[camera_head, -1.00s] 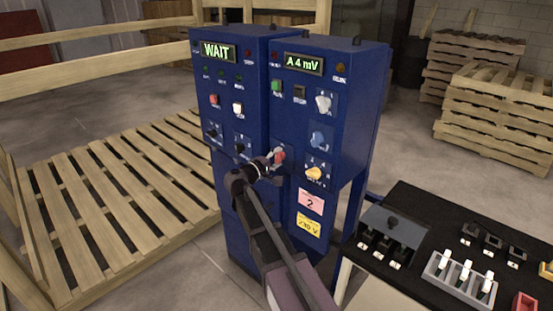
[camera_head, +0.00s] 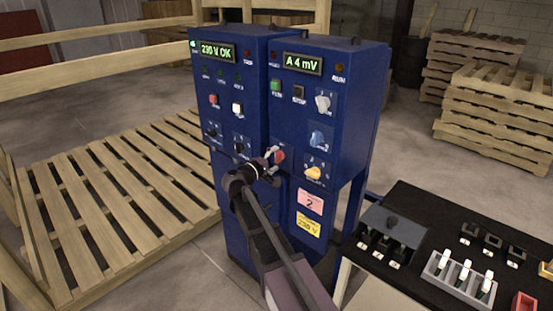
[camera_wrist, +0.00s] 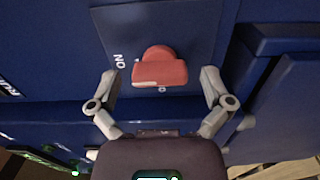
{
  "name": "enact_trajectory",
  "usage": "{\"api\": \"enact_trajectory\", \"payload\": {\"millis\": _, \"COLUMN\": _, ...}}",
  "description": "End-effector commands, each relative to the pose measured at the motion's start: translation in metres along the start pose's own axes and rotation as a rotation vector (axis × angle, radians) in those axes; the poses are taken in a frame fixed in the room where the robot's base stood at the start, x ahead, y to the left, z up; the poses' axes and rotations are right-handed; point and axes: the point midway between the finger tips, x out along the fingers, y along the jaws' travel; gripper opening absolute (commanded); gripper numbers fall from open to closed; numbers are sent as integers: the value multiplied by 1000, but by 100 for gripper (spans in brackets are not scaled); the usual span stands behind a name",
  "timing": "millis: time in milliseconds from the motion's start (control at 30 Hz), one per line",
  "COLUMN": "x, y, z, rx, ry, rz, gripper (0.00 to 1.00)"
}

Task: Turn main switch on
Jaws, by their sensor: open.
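The main switch is a red knob (camera_wrist: 160,68) on a dark blue plate, with the marking ON beside it in the wrist view. It also shows in the head view (camera_head: 278,156) low on the blue cabinet (camera_head: 335,120). My gripper (camera_wrist: 160,88) is open, its two grey fingers on either side of the red knob with a gap at each side. In the head view my gripper (camera_head: 270,160) is right at the knob. The left display (camera_head: 217,53) reads 230 V OK, and a green lamp (camera_head: 193,43) is lit at its left.
The right display (camera_head: 303,65) reads A 4 mV. Knobs, including a yellow one (camera_head: 313,172), sit close right of the switch. A black bench (camera_head: 420,215) with switch blocks stands at right. A wooden pallet (camera_head: 120,190) lies at left.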

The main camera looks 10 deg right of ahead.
Motion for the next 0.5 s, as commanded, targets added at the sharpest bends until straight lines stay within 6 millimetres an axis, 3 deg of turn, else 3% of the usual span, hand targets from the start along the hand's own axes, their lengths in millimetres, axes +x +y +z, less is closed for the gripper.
{"api": "enact_trajectory", "payload": {"millis": 500, "x": -71, "y": 0, "z": 2, "rx": 0, "ry": 2, "rz": 0, "gripper": 100}}
